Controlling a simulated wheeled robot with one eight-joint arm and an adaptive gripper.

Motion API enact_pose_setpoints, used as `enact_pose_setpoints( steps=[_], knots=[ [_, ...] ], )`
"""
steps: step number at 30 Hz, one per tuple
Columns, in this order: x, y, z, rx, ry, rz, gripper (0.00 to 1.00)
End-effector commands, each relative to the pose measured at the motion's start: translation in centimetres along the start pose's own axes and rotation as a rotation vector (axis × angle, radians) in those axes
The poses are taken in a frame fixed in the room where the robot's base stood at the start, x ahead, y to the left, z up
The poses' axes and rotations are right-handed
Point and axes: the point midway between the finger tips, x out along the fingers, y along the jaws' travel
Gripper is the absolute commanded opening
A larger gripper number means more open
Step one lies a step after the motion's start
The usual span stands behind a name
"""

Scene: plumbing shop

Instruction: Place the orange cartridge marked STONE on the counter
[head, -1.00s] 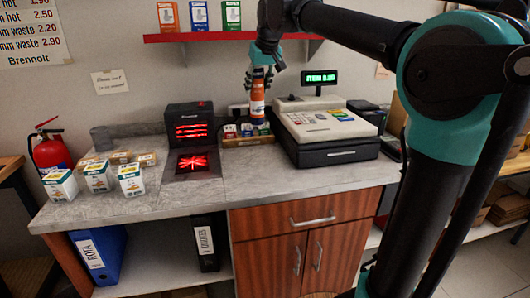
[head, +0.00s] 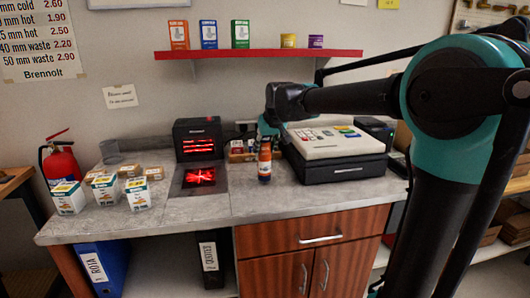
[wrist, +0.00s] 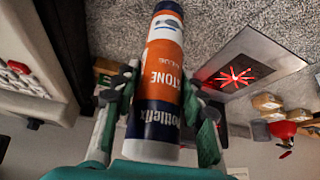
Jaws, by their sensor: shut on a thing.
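The orange cartridge (head: 265,163), with white and dark blue bands, is upright at the counter (head: 250,206), between the scanner and the till. In the wrist view the cartridge (wrist: 163,75) shows the word STONE on its orange band. My gripper (wrist: 157,97) has a finger on each side of it and is shut on it. In the head view my gripper (head: 267,134) is at the cartridge's upper part, partly hidden by it. The cartridge's lower end is at counter level; I cannot tell whether it touches.
The red-lit scanner (head: 198,177) is left of the cartridge, the till (head: 335,150) right. A small box of packets (head: 240,152) stands behind. Several white boxes (head: 137,193) stand at the left. A red shelf (head: 260,54) hangs above. The counter's front is clear.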

Motion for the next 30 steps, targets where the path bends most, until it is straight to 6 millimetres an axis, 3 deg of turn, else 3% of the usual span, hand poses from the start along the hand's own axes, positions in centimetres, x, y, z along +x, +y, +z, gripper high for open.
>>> enact_pose_setpoints(
  steps=[3,14,15,18,20,30],
  knots=[
    [1.10,0.00,0.62,0.000,0.001,0.000,0.00],
    [1.38,0.01,0.79,0.000,0.001,0.000,0.00],
    [1.43,0.01,0.82,0.000,0.000,0.000,0.44],
    [1.41,0.00,0.81,0.000,0.000,0.000,0.56],
    [1.40,0.01,0.81,0.000,0.000,0.000,0.62],
    [1.12,0.00,0.67,0.000,0.000,0.000,0.62]
  ],
)
